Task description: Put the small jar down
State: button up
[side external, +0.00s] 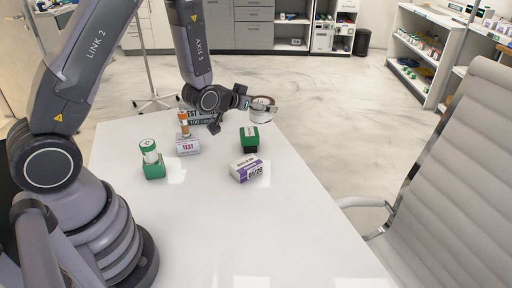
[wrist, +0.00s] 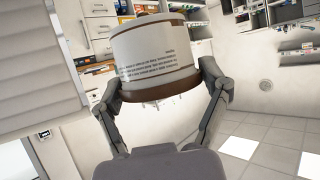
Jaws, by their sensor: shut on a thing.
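The small jar (side external: 262,102) is pale with a brownish band. It is held above the far right edge of the white table (side external: 255,225). My gripper (side external: 257,108) is shut on it. In the wrist view the jar (wrist: 152,50) fills the space between the two fingers of my gripper (wrist: 158,82), one on each side. Its label print looks upside down there, and a brown band runs along its lower edge. The far finger is partly hidden in the side view.
On the table stand a green box (side external: 249,144), a purple-and-white box (side external: 245,170), a TEST box (side external: 188,148) with an amber bottle (side external: 184,124), and a white bottle (side external: 149,150) on another green box (side external: 153,170). The near table is clear. A chair (side external: 455,170) stands right.

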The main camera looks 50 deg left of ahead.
jog(key=shift+s+d+r, duration=0.2)
jog(key=shift+d, duration=0.35)
jog(key=shift+r, duration=0.3)
jog(key=r, duration=0.4)
jog(key=shift+a+r, duration=0.25)
jog(key=shift+r, duration=0.1)
jog(key=s+a+n+y, duration=0.2)
jog(key=a+n+y, duration=0.1)
jog(key=a, duration=1.8)
jog(key=s+a+n+g+y, duration=0.1)
jog(key=s+a, duration=0.5)
jog(key=a, duration=0.3)
jog(key=s+a+n+g+y, duration=0.1)
jog(key=s+a+y, duration=0.1)
jog(key=s+a, duration=0.6)
jog(key=shift+w+a+f, duration=0.15)
jog(key=shift+f, duration=3.95)
jog(key=shift+w+a+f, duration=0.2)
jog(key=shift+f, duration=3.85)
jog(key=shift+w+a+f, duration=0.15)
jog(key=shift+f, duration=3.95)
jog(key=shift+f, duration=0.6)
